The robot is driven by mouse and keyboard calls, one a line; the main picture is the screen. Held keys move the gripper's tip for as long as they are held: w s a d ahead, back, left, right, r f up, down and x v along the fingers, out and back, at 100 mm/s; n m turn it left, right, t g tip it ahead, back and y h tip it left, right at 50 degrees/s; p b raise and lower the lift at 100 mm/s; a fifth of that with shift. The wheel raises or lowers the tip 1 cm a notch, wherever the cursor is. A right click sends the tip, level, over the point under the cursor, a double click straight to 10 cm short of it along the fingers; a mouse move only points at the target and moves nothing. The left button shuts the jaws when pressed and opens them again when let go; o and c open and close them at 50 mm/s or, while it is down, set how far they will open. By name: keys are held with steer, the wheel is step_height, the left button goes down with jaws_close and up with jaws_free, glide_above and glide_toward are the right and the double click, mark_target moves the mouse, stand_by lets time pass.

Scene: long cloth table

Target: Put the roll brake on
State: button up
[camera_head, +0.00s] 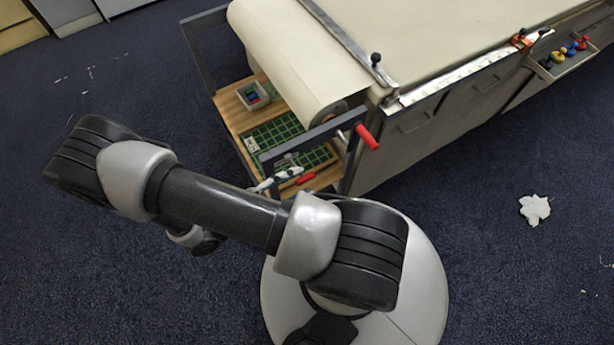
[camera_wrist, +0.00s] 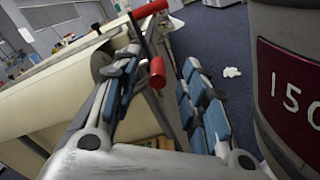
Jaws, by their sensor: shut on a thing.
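A red-handled lever (camera_head: 306,178) sits low on the end frame, probably the roll brake. My gripper (camera_head: 285,168) is at this handle, its view partly blocked by my arm. In the wrist view, the red grip (camera_wrist: 157,73) lies between the blue-padded fingers of my gripper (camera_wrist: 160,75), which is shut on it. The exact contact is hard to see. Whether the brake is on cannot be told.
Another red handle (camera_head: 368,137) juts from the frame just above; it also shows in the wrist view (camera_wrist: 150,8). A shelf (camera_head: 232,105) with a green mat (camera_head: 270,140) and small box (camera_head: 253,96) lies below. Crumpled paper (camera_head: 535,209) lies on open carpet.

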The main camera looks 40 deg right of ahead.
steer(key=v, duration=0.8)
steer(key=shift+a, duration=0.25)
steer(key=shift+f, duration=0.1)
steer(key=s+r+m+t+y, duration=0.3)
steer(key=r+m+t+y, duration=0.5)
steer(key=r+y, duration=0.9)
steer(key=shift+r+t, duration=0.5)
steer(key=shift+r, duration=5.1)
steer(key=shift+s+a, duration=0.1)
